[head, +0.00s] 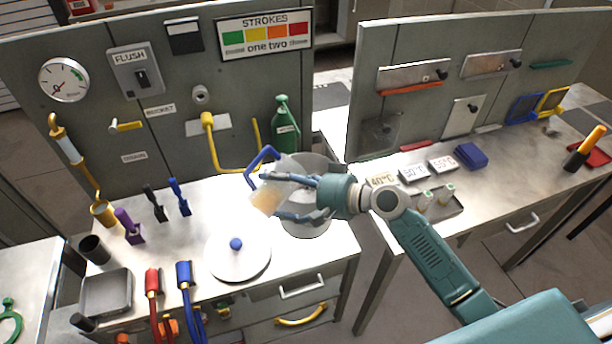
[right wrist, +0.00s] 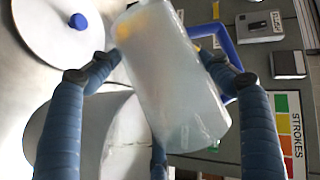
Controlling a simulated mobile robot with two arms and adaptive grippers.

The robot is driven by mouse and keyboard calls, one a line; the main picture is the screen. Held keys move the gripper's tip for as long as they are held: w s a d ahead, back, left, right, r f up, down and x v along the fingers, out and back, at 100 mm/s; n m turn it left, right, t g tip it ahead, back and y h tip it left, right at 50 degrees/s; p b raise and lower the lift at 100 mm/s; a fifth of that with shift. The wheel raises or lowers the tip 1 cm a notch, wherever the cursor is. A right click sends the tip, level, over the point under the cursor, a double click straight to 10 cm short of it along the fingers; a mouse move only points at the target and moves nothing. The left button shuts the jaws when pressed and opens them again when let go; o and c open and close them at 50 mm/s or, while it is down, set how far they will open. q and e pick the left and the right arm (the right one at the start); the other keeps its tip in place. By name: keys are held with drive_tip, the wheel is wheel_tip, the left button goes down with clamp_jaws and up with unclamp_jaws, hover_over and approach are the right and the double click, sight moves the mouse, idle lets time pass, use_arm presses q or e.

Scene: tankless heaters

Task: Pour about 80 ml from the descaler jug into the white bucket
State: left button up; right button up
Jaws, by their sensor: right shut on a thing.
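The descaler jug (head: 266,198) is clear with amber liquid inside. My right gripper (head: 274,195) is shut around it and holds it tilted. In the right wrist view the jug (right wrist: 172,80) leans between the blue fingers of the gripper (right wrist: 160,60). A blue angular handle (head: 262,160) shows beside the jug. The white bucket (head: 312,228) stands on the bench at its right end, partly hidden behind my gripper and the jug. It also shows in the right wrist view (right wrist: 120,125). I cannot see the bucket's contents or whether liquid is flowing. My left gripper is not in view.
A white lid with a blue knob (head: 238,258) lies left of the bucket. A green bottle (head: 286,125) stands behind it, by the upright panel. A yellow bent pipe (head: 215,145) juts from the panel. A grey tray (head: 106,291) is at the bench's left. A gap separates the two benches.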

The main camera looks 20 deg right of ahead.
idle(0.8)
wheel_tip(320, 180, up, 2)
drive_tip(key=n+p, duration=0.1)
drive_tip(key=p, duration=0.1)
drive_tip(key=n+h+p, duration=0.1)
drive_tip(key=p, duration=0.2)
drive_tip(key=shift+w+d+r+t+h, duration=0.1)
drive_tip(key=shift+d+t+h, duration=0.05)
drive_tip(key=shift+t+h, duration=0.15)
drive_tip(key=shift+f+n, duration=0.2)
drive_tip(key=shift+n, duration=0.2)
drive_tip(key=shift+f, duration=0.15)
drive_tip(key=shift+r+n+h+p, duration=0.3)
drive_tip(key=shift+r+h+p, duration=0.1)
drive_tip(key=shift+r+p, duration=0.55)
drive_tip(key=shift+f, duration=0.15)
